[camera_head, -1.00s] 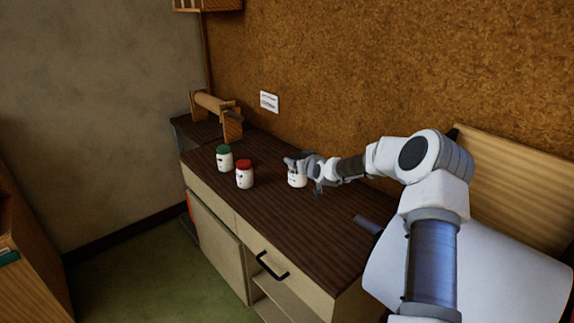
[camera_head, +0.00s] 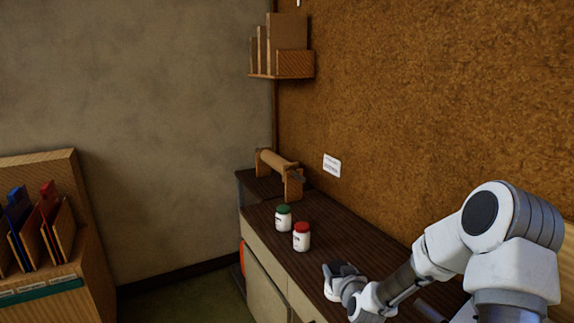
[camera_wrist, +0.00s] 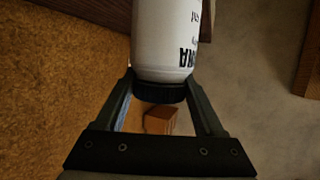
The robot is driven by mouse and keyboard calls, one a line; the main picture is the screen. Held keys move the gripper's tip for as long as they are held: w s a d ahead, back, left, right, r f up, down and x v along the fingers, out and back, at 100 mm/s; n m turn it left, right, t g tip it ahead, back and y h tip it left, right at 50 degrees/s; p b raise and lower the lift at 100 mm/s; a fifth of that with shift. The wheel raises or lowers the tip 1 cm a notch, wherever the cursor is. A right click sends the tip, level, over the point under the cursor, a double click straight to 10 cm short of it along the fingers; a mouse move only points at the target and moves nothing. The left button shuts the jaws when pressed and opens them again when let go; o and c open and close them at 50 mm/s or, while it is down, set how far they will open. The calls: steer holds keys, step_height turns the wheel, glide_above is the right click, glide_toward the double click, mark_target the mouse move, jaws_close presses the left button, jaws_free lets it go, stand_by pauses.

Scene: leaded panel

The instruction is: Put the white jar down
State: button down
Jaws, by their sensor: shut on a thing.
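The white jar (camera_wrist: 163,40) has dark lettering and a black lid (camera_wrist: 160,93). In the wrist view my gripper (camera_wrist: 160,86) is shut on it at the lid end, one finger on each side. In the head view my gripper (camera_head: 342,270) is over the near part of the dark counter top, in front of two other jars. The held jar cannot be made out there. Whether its base touches the counter is not clear.
A green-lidded jar (camera_head: 283,222) and a red-lidded jar (camera_head: 302,240) stand on the dark counter (camera_head: 335,225), beyond my gripper. A wooden roll holder (camera_head: 280,165) is at the far end. A cork wall (camera_head: 420,110) runs along the right.

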steer(key=s+m+h+p, duration=0.1)
steer(key=s, duration=1)
steer(key=shift+a+r, duration=0.15)
steer(key=shift+r, duration=0.05)
steer(key=shift+w, duration=0.1)
steer(key=shift+n+y, duration=0.4)
steer(key=w, duration=0.6)
steer(key=w+b, duration=0.1)
steer(key=w, duration=0.2)
steer(key=shift+w+f, duration=0.25)
steer(key=shift+w, duration=0.1)
steer(key=w+d+r+b, duration=0.1)
steer(key=w+d, duration=0.4)
steer(key=w, duration=0.3)
steer(key=w+d+r+b, duration=0.1)
steer(key=w+d+r, duration=0.1)
steer(key=w+d, duration=0.3)
steer(key=w, duration=0.3)
steer(key=shift+r+b, duration=0.3)
steer(key=shift+w+a+f, duration=1)
steer(key=shift+a+f, duration=0.65)
steer(key=shift+f, duration=0.1)
steer(key=shift+w+a+f, duration=0.95)
steer(key=shift+a+f, duration=0.75)
steer(key=shift+f, duration=0.1)
steer(key=shift+w+a+f, duration=1)
steer(key=shift+a+f, duration=0.65)
steer(key=shift+f, duration=0.1)
